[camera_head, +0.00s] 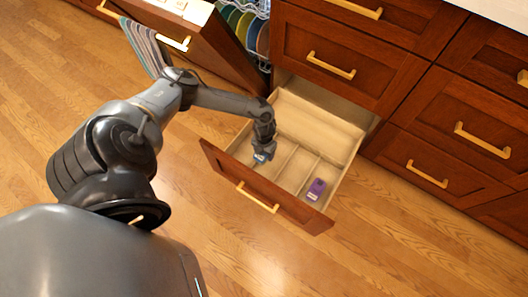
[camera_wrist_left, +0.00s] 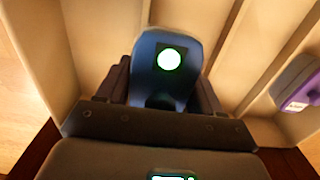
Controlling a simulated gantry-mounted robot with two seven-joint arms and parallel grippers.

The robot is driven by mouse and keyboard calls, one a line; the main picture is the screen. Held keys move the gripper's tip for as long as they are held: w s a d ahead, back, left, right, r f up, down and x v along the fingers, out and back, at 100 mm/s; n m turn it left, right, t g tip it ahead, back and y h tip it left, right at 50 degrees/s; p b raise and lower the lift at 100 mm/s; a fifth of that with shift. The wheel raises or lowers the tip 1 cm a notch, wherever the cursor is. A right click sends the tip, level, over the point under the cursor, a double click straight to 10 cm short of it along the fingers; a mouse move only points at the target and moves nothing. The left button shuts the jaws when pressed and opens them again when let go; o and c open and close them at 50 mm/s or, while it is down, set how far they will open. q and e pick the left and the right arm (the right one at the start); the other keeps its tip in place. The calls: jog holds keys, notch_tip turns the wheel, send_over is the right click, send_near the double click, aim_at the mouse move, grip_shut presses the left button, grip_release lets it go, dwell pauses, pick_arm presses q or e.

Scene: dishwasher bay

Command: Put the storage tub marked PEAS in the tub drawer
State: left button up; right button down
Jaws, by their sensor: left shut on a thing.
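The tub drawer (camera_head: 222,168) is pulled out, its pale inside split by dividers into lanes. My left gripper (camera_head: 262,155) reaches down into its left part and is shut on a blue tub (camera_head: 259,158). In the left wrist view the blue tub (camera_wrist_left: 146,60) sits between the fingers (camera_wrist_left: 165,98), with a dark square and a bright round spot on its face. I cannot read a name on it, nor tell whether it touches the drawer floor. A purple tub (camera_head: 316,189) with a pale label stands in a right lane; it also shows in the left wrist view (camera_wrist_left: 298,84). My right gripper is not in view.
The dishwasher (camera_head: 215,50) stands open at the back left, with coloured plates in its rack. Closed wooden drawers (camera_head: 420,155) stand to the right. The wood floor (camera_head: 400,250) in front is clear.

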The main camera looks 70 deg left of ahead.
aim_at(264, 156)
pick_arm(q)
notch_tip(264, 156, down, 3)
jog(key=shift+f+b, duration=0.1)
jog(key=shift+b, duration=0.9)
jog(key=shift+f, duration=0.5)
jog(key=o, duration=1.2)
jog(key=shift+o, duration=0.2)
jog(key=shift+r, duration=0.1)
